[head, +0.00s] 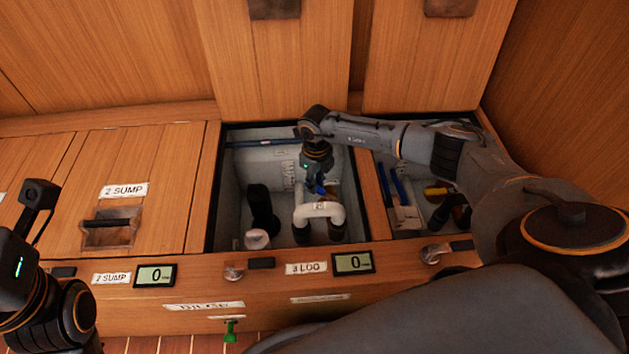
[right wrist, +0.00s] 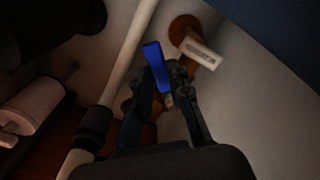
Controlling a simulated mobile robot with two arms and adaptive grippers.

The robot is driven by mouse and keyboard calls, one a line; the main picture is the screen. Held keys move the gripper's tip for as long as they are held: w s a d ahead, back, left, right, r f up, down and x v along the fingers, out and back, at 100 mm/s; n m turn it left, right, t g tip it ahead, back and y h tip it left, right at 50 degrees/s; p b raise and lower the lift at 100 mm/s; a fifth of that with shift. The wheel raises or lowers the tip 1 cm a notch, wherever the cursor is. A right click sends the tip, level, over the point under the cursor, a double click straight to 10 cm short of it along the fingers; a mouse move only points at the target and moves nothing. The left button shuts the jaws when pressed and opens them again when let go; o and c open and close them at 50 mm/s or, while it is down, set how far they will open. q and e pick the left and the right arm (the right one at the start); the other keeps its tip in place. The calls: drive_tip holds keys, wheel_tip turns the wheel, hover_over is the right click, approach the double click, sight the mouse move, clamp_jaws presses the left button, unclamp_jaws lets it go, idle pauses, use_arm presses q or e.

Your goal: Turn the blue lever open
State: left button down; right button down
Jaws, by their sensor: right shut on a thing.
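The blue lever (head: 320,188) is inside the open middle compartment, just above a white pipe (head: 320,211). My right gripper (head: 316,180) reaches down into that compartment from above and is at the lever. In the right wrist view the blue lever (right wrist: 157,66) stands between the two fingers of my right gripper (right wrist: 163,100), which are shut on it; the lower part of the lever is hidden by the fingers.
A dark hose (head: 262,208) and a white cylinder (head: 256,239) stand in the same compartment. A second open compartment on the right holds blue-handled tools (head: 398,186). A closed hatch labelled "2 SUMP" (head: 124,190) is on the left. Raised wooden lids (head: 275,65) stand behind.

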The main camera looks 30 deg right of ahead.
drive_tip(key=shift+d, duration=0.1)
idle(0.3)
drive_tip(key=c, duration=1.2)
unclamp_jaws()
wheel_tip(320, 180, up, 12)
